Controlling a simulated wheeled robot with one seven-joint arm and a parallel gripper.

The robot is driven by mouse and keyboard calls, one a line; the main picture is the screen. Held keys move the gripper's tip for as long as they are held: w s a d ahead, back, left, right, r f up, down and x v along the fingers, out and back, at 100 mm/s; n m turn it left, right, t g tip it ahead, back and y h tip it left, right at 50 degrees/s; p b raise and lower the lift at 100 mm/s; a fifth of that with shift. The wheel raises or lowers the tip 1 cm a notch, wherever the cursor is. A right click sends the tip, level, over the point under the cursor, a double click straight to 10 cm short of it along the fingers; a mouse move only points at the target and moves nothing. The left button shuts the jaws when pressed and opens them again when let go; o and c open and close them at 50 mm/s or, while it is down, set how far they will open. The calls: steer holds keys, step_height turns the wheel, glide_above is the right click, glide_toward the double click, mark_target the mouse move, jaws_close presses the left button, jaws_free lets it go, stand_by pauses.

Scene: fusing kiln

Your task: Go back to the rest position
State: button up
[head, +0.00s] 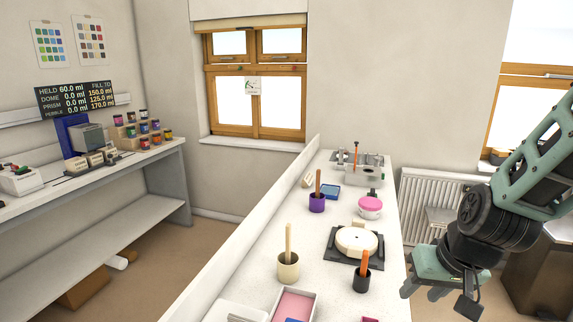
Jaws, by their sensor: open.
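My arm comes in from the right edge, and my gripper (435,288) hangs low at the right, just past the right edge of the white worktop (245,278). It is open, with nothing seen between its fingers. It is apart from the things on the worktop. The nearest of them are a black cup (361,281) with an orange-handled tool and a round cream mould (356,240) on a dark square plate.
The worktop holds a cream cup (288,268), a purple cup (317,203), a pink-lidded pot (370,207) and a pink tray (294,304). A low partition (250,240) runs along its left. A radiator (430,195) is behind my arm. A display (76,97) reads "HELD 60.0 ml".

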steer(key=s+d+r+n+g+h, duration=0.1)
steer(key=s+d+r+h, duration=0.15)
steer(key=s+d, duration=0.4)
steer(key=s+a+n+g+b, duration=0.1)
steer(key=s+a+n, duration=0.3)
steer(key=a, duration=0.4)
steer(key=s+a+f+n+g+y+b, duration=0.1)
steer(key=s+a+n+b, duration=0.1)
steer(key=s+a, duration=0.5)
steer(key=shift+s+a+f+n+g+b, duration=0.15)
steer(key=shift+s+a+n+g+b, duration=0.2)
steer(key=shift+a+n, duration=0.6)
